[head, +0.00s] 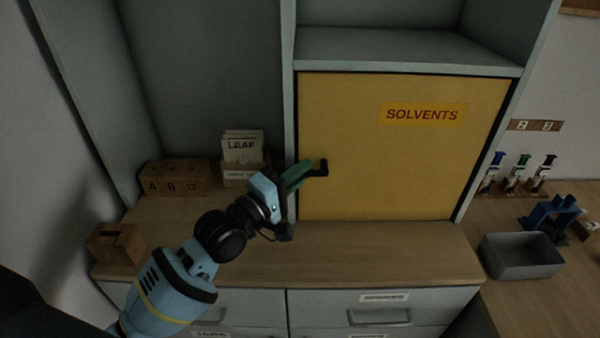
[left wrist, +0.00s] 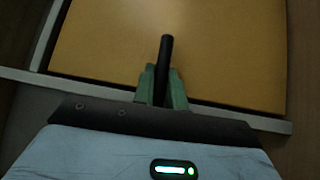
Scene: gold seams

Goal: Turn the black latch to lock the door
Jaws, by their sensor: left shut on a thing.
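The yellow door (head: 390,150) with a "SOLVENTS" label sits flush in its grey frame; it also fills the left wrist view (left wrist: 110,50). In the left wrist view the latch (left wrist: 166,52) stands out as a black bar between the green fingers. My left gripper (head: 301,173) is shut on the latch, with its fingers on either side of it. The fingers hide part of the latch in the head view. My right gripper is not in view.
A wooden counter (head: 370,250) runs below the door, with drawers under it. Wooden blocks (head: 180,177) and a holder of "LEAF" cards (head: 243,172) stand left of the door. A grey bin (head: 520,256) and a blue stand (head: 550,215) are at right.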

